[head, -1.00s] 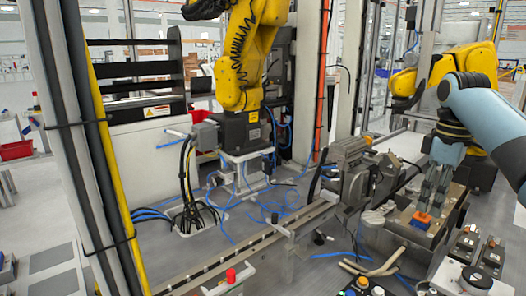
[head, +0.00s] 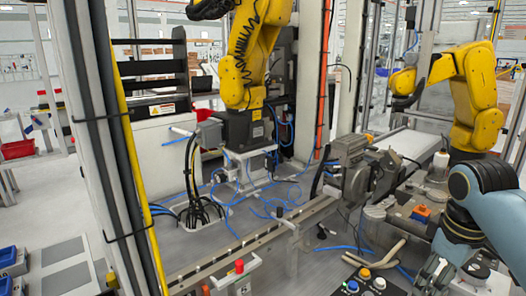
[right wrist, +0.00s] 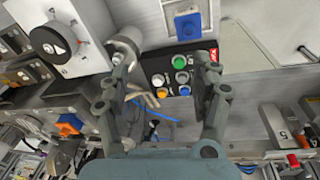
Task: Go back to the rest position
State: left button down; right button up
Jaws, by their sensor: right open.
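My right gripper (head: 436,272) is at the lower right of the head view, with my pale blue arm bent above it. In the right wrist view the two grey fingers of this gripper (right wrist: 165,57) stand wide apart with nothing between them. An orange block (head: 421,213) sits on a metal fixture behind and to the left of my right arm, apart from the gripper. An orange piece (right wrist: 69,126) also shows at the left in the right wrist view. My left gripper is not in view.
A control panel with coloured buttons (head: 363,274) lies close to the left of my right gripper; it also shows beyond the fingers (right wrist: 181,62). Yellow robot arms (head: 478,95) stand behind. A metal rail (head: 240,248) with a red knob (head: 239,266) crosses the front.

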jog(key=s+a+r+m+t, duration=0.1)
jog(key=s+a+m, duration=0.15)
jog(key=s, duration=0.95)
jog(key=s+a+r+m+t, duration=0.1)
jog(key=s+a+m, duration=0.15)
jog(key=s, duration=0.95)
notch_tip(320, 180, down, 36)
jog(key=s+d+g+b, duration=0.1)
jog(key=d+b, duration=0.1)
jog(key=b, duration=0.8)
jog(key=s+f+b, duration=0.4)
jog(key=s+f, duration=0.5)
jog(key=f, duration=0.4)
jog(key=s+d+f+g+b, duration=0.1)
jog(key=s+f+b, duration=0.4)
jog(key=s+f, duration=0.5)
notch_tip(320, 180, down, 3)
jog(key=shift+r, duration=0.1)
jog(key=shift+s+d, duration=0.1)
jog(key=shift+s, duration=0.05)
jog(key=shift+c, duration=0.5)
